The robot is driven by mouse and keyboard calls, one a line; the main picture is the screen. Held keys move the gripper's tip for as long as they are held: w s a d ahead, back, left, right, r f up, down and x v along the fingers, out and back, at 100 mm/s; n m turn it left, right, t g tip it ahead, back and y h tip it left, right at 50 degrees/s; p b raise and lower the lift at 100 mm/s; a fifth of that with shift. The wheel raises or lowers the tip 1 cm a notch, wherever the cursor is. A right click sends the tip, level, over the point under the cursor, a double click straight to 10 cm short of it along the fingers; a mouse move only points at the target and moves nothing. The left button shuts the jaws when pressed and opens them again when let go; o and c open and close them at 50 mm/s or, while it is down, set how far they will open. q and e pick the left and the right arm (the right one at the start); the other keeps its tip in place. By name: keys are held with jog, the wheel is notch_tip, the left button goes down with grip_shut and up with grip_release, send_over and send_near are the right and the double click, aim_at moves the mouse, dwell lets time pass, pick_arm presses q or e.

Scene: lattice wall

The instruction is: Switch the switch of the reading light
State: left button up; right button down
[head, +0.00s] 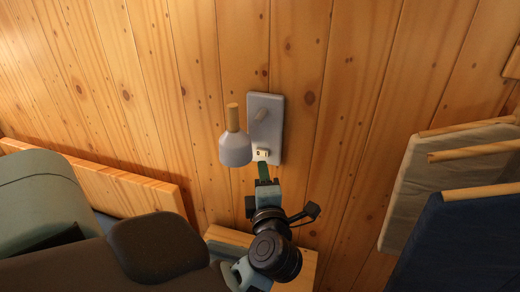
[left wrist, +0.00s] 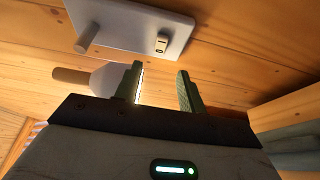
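The reading light (head: 236,145) has a grey shade and a wooden stem, and it is mounted on a grey wall plate (head: 265,112). A small cream switch (head: 262,154) sits at the lower end of the plate. In the left wrist view the switch (left wrist: 162,44) shows on the plate (left wrist: 130,25), beyond my fingertips. My left gripper (head: 264,170) is just below the switch in the head view. In the left wrist view its two green fingers (left wrist: 160,75) are apart with nothing between them. The shade (left wrist: 105,78) is partly hidden behind the left finger. My right gripper is not in view.
The wall is plank wood (head: 300,60). A wooden ledge (head: 228,238) lies below the light, partly behind my arm. Cloths hang on wooden rods (head: 470,157) at the right. A wooden board (head: 140,192) stands at the left.

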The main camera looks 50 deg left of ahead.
aim_at(259, 154)
pick_arm(q)
jog(key=shift+x, duration=3.9)
jog(key=shift+c, duration=0.4)
